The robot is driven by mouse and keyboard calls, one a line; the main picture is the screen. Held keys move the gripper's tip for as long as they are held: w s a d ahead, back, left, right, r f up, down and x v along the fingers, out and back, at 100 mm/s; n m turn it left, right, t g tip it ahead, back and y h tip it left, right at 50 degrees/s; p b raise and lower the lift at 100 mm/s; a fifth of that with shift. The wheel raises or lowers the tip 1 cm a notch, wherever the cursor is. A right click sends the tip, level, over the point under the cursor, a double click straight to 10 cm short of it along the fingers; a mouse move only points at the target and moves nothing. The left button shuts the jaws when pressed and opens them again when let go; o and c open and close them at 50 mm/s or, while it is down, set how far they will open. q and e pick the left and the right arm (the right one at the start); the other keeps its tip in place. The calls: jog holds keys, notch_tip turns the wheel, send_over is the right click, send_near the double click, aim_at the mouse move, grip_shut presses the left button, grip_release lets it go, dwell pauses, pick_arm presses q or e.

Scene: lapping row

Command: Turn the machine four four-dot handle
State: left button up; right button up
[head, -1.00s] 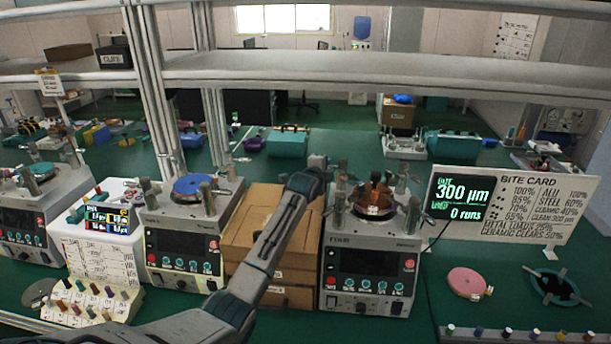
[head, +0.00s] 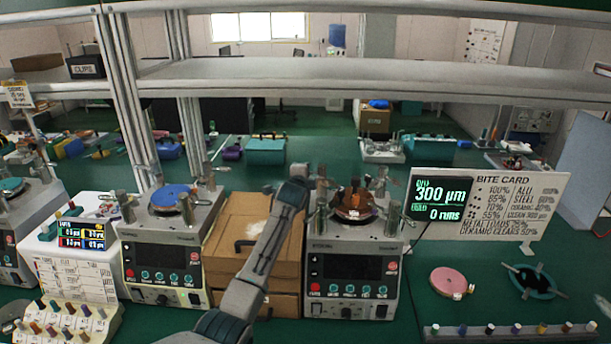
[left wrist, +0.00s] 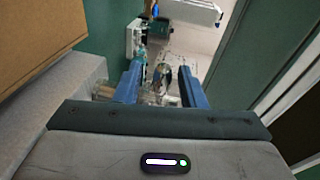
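Machine four (head: 350,248) stands right of the middle in the head view. It is a light grey unit with a dark screen, a row of buttons and a copper-coloured plate (head: 353,213) on top. Several metal posts with handles ring the plate; their dot marks are too small to read. My left gripper (head: 299,172) is just left of these posts. In the left wrist view its two blue fingers (left wrist: 161,88) are apart, with a shiny metal piece (left wrist: 160,74) between or just beyond them; contact cannot be told. My right gripper is out of view.
A similar machine with a blue disc (head: 174,196) stands to the left, with brown boxes (head: 225,235) between the two. A bite card (head: 515,200) and a 300 µm display (head: 441,193) stand at right. A pink disc (head: 452,281) lies on the green table. A shelf (head: 350,75) crosses above.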

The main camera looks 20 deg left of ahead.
pick_arm(q)
jog(key=shift+s, duration=0.1)
jog(key=b+v, duration=0.3)
jog(key=v, duration=0.7)
jog(key=shift+s+d, duration=0.15)
jog(key=shift+s, duration=0.15)
jog(key=shift+c, duration=0.5)
